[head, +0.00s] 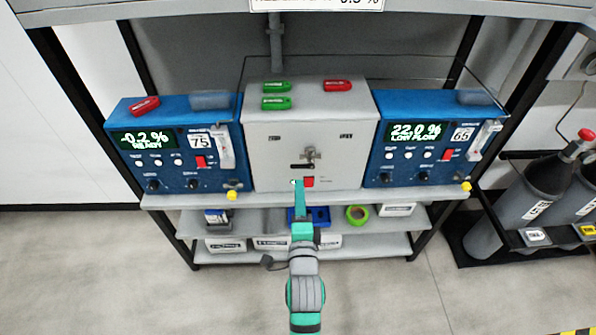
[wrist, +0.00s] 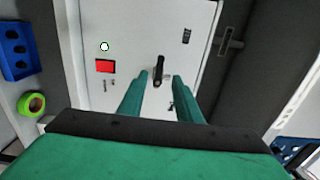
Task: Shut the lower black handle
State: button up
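The lower black handle (head: 301,166) lies level on the front of the grey central cabinet (head: 262,160), below a round metal fitting (head: 311,153). In the wrist view, which is turned sideways, the black handle (wrist: 159,68) appears between my fingertips. My gripper (wrist: 160,77) is open and empty, with one finger on each side of the handle. I cannot tell whether either finger touches it. In the head view my gripper (head: 299,183) is in front of the cabinet's lower part, just below the handle.
A red button (wrist: 104,66) and a white light (wrist: 104,46) sit beside the handle. Blue analysers (head: 215,150) (head: 400,155) flank the cabinet. The shelf below holds a blue tray (head: 319,214) and green tape (head: 357,214). Gas cylinders (head: 525,195) stand at right; floor in front is clear.

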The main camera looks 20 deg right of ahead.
aim_at(298, 168)
jog(key=x, duration=0.9)
jog(key=shift+c, duration=0.3)
grip_shut()
